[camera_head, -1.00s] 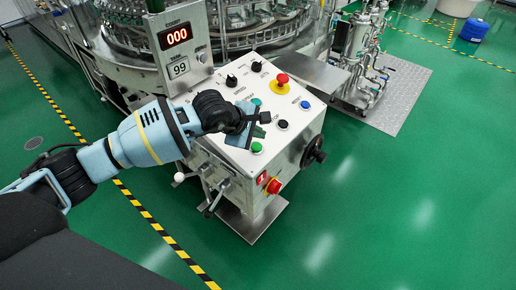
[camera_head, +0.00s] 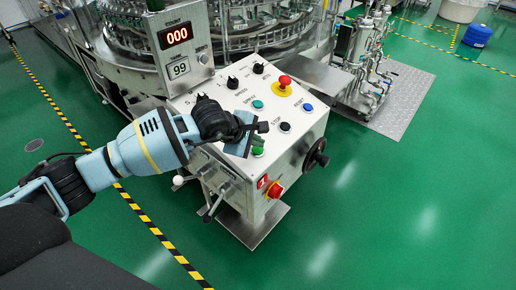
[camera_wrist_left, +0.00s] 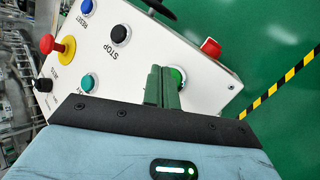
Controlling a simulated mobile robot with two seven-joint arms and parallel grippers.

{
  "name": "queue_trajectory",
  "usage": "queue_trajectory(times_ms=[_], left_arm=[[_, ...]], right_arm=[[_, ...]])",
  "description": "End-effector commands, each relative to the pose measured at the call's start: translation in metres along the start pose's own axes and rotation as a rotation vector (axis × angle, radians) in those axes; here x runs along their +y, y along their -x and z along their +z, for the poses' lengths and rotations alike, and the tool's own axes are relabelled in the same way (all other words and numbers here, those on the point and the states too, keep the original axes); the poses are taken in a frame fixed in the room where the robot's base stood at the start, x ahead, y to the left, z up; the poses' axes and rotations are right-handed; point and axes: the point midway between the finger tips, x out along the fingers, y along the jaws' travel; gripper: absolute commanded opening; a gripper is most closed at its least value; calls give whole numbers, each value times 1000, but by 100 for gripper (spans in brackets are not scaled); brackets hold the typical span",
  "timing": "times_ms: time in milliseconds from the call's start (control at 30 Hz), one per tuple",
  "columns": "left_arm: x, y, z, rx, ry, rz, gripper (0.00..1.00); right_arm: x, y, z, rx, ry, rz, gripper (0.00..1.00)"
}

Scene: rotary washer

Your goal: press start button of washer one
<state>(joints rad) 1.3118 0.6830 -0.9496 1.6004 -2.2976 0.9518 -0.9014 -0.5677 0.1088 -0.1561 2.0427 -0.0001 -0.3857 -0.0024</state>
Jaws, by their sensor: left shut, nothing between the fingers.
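The washer's control box (camera_head: 290,150) has a sloped white panel. A green button (camera_head: 257,151) sits near its lower front edge; it also shows in the wrist view (camera_wrist_left: 178,76), partly behind the fingers. Its label is hidden, so I cannot read "start" on it. My left gripper (camera_head: 262,127) is shut and empty, over the panel close to the green button. In the wrist view the shut fingers (camera_wrist_left: 161,86) are right beside the button in the picture; I cannot tell whether they touch it. My right gripper is not in view.
A black stop button (camera_head: 285,127), a blue reset button (camera_head: 307,106), a teal button (camera_head: 258,104) and a red emergency knob (camera_head: 284,82) share the panel. A red switch (camera_head: 275,190) and a black handwheel (camera_head: 316,155) stick out. Green floor at right is clear.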

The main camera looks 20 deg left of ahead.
Motion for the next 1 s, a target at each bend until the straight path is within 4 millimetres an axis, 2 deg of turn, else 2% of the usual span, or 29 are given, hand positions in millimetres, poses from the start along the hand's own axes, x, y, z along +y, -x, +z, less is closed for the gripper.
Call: queue_trajectory(times_ms=[467, 1000], left_arm=[[0, 0, 0, 0, 0, 0, 0], [0, 0, 0, 0, 0, 0, 0]], right_arm=[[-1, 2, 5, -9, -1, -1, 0], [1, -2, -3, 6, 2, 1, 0]])
